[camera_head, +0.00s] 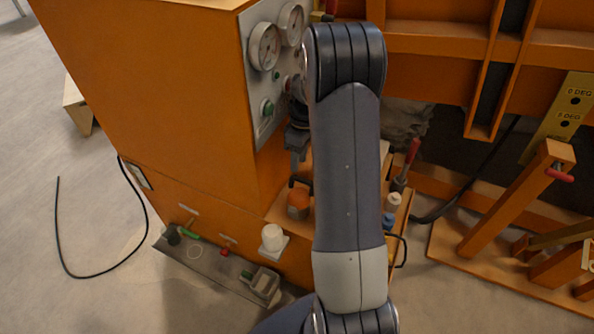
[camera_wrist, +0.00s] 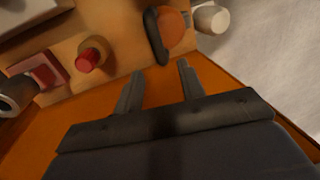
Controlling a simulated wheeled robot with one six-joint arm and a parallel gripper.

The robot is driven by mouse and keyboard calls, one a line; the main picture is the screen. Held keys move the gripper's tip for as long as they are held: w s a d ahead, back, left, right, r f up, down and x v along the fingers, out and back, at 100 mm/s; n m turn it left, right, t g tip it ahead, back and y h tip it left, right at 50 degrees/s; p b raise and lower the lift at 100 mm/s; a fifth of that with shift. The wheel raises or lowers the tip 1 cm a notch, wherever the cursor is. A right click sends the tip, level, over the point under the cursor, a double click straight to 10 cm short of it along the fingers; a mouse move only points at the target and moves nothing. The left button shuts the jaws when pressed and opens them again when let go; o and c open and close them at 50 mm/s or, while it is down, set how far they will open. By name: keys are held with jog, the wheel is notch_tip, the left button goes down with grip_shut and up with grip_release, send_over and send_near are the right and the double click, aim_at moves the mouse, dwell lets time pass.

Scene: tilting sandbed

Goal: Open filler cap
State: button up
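No label marks the filler cap. An orange round piece (camera_head: 298,204) with a black handle stands on the ledge of the orange cabinet, partly behind my arm. It also shows at the top of the wrist view (camera_wrist: 172,30). A white round cap (camera_head: 272,236) sits on a pale plate to its lower left; a white cylinder shows at the top right of the wrist view (camera_wrist: 212,19). I cannot tell which is the filler cap. My gripper (camera_wrist: 161,69) is open and empty, its fingers apart and pointing towards the orange piece, not touching it.
A gauge panel (camera_head: 265,75) is on the cabinet above. A red knob (camera_wrist: 89,57) lies left of my fingers in the wrist view. A red-handled tool (camera_head: 407,165) and a small bottle (camera_head: 392,205) are right of my arm. A lower shelf (camera_head: 215,262) holds small parts.

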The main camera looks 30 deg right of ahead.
aim_at(299, 193)
jog(key=f, duration=0.5)
jog(key=shift+s+a, duration=0.35)
grip_shut()
